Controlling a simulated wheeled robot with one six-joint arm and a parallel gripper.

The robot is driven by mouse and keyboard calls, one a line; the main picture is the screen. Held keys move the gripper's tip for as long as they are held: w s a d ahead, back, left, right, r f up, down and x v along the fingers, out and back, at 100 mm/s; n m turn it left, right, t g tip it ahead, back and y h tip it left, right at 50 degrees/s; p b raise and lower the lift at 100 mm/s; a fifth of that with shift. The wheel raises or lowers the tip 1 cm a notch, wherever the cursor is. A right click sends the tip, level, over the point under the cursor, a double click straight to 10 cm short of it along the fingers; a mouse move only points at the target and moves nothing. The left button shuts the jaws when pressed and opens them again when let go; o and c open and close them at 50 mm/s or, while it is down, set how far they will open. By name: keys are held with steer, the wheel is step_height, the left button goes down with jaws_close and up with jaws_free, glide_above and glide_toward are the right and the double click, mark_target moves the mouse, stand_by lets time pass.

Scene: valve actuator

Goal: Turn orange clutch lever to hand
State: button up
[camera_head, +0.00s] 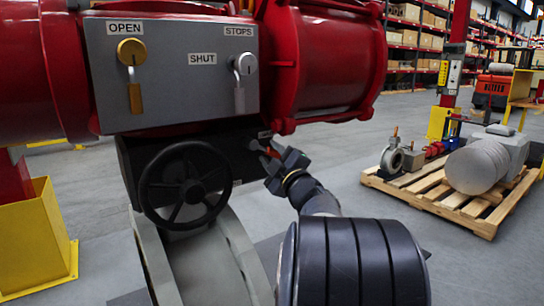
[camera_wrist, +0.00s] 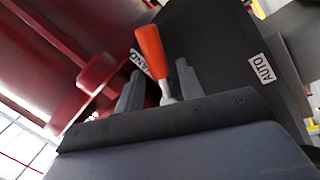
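The orange clutch lever (camera_wrist: 150,48) has an orange grip on a pale metal stem. In the wrist view it stands between my gripper's two fingers (camera_wrist: 158,88), with gaps visible on both sides. My gripper is open around it. The lever's grip partly covers the HAND label (camera_wrist: 138,62); the AUTO label (camera_wrist: 262,68) is clear to the right. In the head view my gripper (camera_head: 278,155) is at the right side of the dark gearbox (camera_head: 238,152), and only a bit of the orange lever (camera_head: 270,152) shows.
A black handwheel (camera_head: 185,186) is left of my gripper. A wooden pallet (camera_head: 485,222) with parts stands on the floor at right.

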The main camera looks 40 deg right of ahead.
steer(key=shift+o, duration=0.3)
steer(key=v, duration=1.1)
steer(key=shift+w+d, duration=0.1)
steer(key=x, duration=1.1)
steer(key=shift+f, duration=0.1)
steer(key=shift+s, duration=0.2)
